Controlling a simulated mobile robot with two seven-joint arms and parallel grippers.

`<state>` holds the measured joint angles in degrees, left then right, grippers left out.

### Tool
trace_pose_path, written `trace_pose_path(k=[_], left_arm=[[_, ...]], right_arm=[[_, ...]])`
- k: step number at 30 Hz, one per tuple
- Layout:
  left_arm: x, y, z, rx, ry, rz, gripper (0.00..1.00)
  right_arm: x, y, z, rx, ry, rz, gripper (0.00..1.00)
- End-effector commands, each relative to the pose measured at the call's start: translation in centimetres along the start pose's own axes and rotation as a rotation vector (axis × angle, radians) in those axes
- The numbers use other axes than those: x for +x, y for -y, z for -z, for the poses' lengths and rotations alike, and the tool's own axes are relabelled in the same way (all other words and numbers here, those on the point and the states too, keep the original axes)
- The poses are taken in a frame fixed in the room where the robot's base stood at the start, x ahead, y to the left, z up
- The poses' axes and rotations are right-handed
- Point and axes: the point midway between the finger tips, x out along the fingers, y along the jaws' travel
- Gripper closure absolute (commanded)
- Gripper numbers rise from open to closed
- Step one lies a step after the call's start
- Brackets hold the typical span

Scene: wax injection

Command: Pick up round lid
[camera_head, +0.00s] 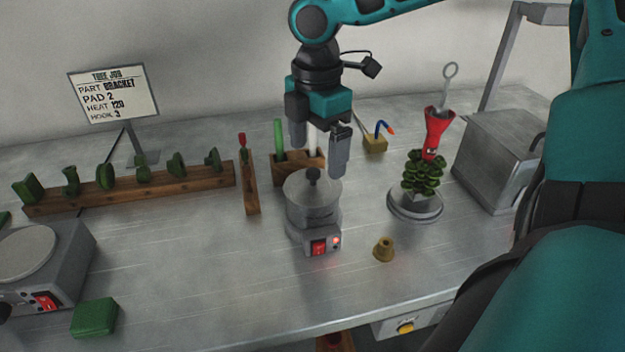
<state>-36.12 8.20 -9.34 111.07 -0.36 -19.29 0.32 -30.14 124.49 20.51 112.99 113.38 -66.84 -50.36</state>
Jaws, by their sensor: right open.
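The round lid (302,191) is grey with a black knob (313,175) and sits on top of the small metal pot (312,221) near the table's middle. The pot's base carries a red switch and a lit red light. My right gripper (322,157) points down just above and behind the lid. Its two fingers are apart, and I see nothing held between them. I cannot tell whether the right finger touches the lid's edge. My left gripper does not show.
A wooden holder (285,170) stands just behind the pot. A brass cone (384,249) and a round stand (416,208) with a green wax tree are at right. A wooden rack (130,190) and a green block (94,317) are at left. The front middle is clear.

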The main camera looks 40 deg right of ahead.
Motion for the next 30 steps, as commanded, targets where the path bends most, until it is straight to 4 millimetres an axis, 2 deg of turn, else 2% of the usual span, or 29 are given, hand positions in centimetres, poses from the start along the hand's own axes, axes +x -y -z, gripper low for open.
trace_pose_path(k=[12,21,30], left_arm=[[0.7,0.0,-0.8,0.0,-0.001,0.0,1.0],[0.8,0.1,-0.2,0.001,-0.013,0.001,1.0],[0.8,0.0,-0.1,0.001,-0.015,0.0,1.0]], right_arm=[[5.1,-0.4,0.3,0.0,0.001,0.001,0.03],[5.4,-0.4,0.3,0.0,-0.001,-0.001,0.03],[5.4,-0.4,0.3,0.0,-0.001,-0.001,0.32]])
